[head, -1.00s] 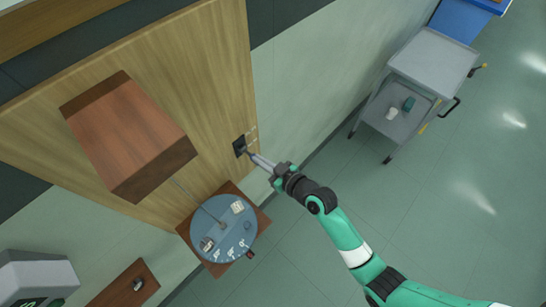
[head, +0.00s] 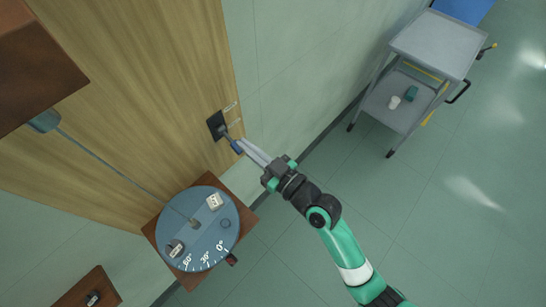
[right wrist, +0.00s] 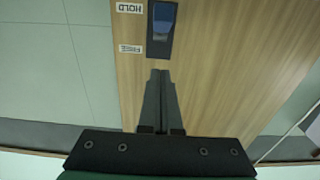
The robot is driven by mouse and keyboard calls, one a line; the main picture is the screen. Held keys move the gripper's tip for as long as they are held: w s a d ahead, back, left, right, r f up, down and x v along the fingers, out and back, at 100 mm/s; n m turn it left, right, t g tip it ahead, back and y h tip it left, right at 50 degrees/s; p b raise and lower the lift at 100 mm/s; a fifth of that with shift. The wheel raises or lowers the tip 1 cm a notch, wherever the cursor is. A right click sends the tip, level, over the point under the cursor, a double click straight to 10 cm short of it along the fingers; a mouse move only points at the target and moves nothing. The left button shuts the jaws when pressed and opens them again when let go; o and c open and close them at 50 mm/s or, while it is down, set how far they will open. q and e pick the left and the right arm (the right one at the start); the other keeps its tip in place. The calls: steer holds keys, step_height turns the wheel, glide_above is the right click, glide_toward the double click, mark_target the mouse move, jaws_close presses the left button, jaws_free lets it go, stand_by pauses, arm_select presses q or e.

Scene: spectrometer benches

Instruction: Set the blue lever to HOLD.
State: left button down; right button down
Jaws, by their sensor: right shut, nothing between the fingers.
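The blue lever (head: 237,147) sticks out from a black plate (head: 215,125) on the wooden wall panel. In the right wrist view the lever's blue part (right wrist: 163,20) shows on the black plate (right wrist: 154,50), level with the HOLD label (right wrist: 130,7). The FREE label (right wrist: 131,49) sits beside the plate's other end. My right gripper (head: 241,145) is shut and empty. Its fingertips (right wrist: 160,73) are close to the lever, on the FREE side in the wrist view; I cannot tell whether they touch it. My left gripper is out of view.
A round blue-grey dial table (head: 200,210) with a scale stands below the panel. A brown wooden box (head: 38,60) juts out at upper left, with a thin rod running to the dial. A grey cart (head: 437,42) stands at right. The floor between is clear.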

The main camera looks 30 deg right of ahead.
arm_select(q)
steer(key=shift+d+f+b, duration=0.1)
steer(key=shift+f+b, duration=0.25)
steer(key=shift+b, duration=0.7)
arm_select(e)
steer(key=v, duration=1)
steer(key=shift+s+f, duration=0.2)
steer(key=shift+f, duration=0.15)
